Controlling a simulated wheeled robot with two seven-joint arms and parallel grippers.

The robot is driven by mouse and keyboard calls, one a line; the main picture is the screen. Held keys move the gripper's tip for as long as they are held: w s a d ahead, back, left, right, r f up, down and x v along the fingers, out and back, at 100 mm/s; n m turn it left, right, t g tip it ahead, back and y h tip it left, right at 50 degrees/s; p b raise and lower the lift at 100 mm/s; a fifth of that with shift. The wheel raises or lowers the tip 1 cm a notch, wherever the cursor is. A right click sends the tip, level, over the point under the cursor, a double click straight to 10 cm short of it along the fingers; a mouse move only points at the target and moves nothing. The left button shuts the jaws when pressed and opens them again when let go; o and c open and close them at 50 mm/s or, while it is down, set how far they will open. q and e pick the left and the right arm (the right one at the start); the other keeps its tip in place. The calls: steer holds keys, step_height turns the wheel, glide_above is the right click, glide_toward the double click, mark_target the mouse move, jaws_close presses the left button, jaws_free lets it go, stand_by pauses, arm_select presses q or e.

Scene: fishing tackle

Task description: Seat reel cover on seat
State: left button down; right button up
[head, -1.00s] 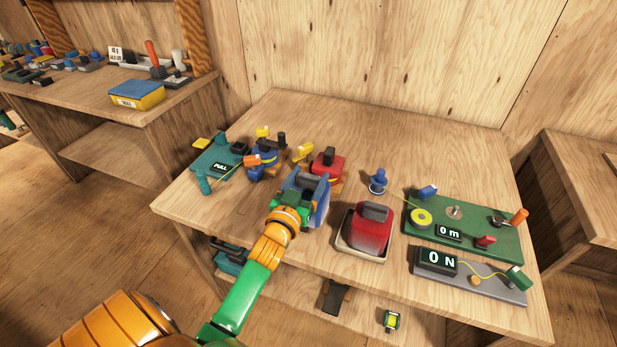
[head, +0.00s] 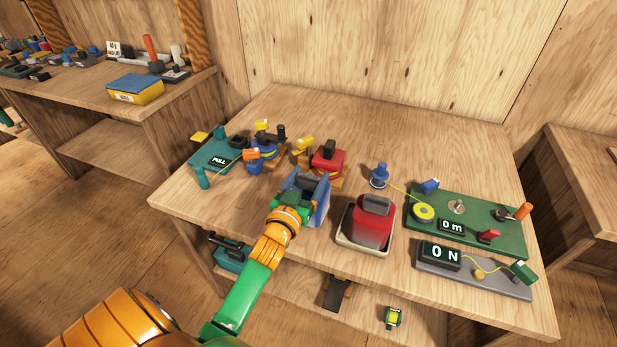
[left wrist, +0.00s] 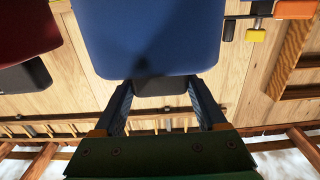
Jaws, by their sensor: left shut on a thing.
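My left gripper (head: 299,196) is shut on the dark handle (left wrist: 160,86) of a blue cover (head: 320,201). The blue cover (left wrist: 150,35) fills the upper middle of the left wrist view, with the handle between the two fingers. In the head view it is partly hidden by the gripper and is over the front middle of the table; I cannot tell whether it touches the top. A red cover (head: 365,230) with a dark handle sits in a cream tray (head: 362,249) to its right. I cannot tell which part is the seat. My right gripper is not in view.
A red reel (head: 328,160) and a blue reel (head: 263,146) stand behind the gripper. A teal board (head: 208,158) marked PULL is at the left. A blue peg (head: 379,174), a green board (head: 490,225) and a grey gauge (head: 470,277) are at the right. The table's back is clear.

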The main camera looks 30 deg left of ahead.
mark_target(306, 188)
arm_select(q)
steer(key=shift+f+b, duration=0.75)
steer(key=shift+f, duration=0.3)
jaws_free()
steer(key=v, duration=0.6)
steer(key=shift+s+d, duration=0.1)
steer(key=shift+s, duration=0.3)
steer(key=shift+s+d, duration=0.1)
steer(key=shift+s, duration=0.15)
steer(key=shift+w, duration=0.1)
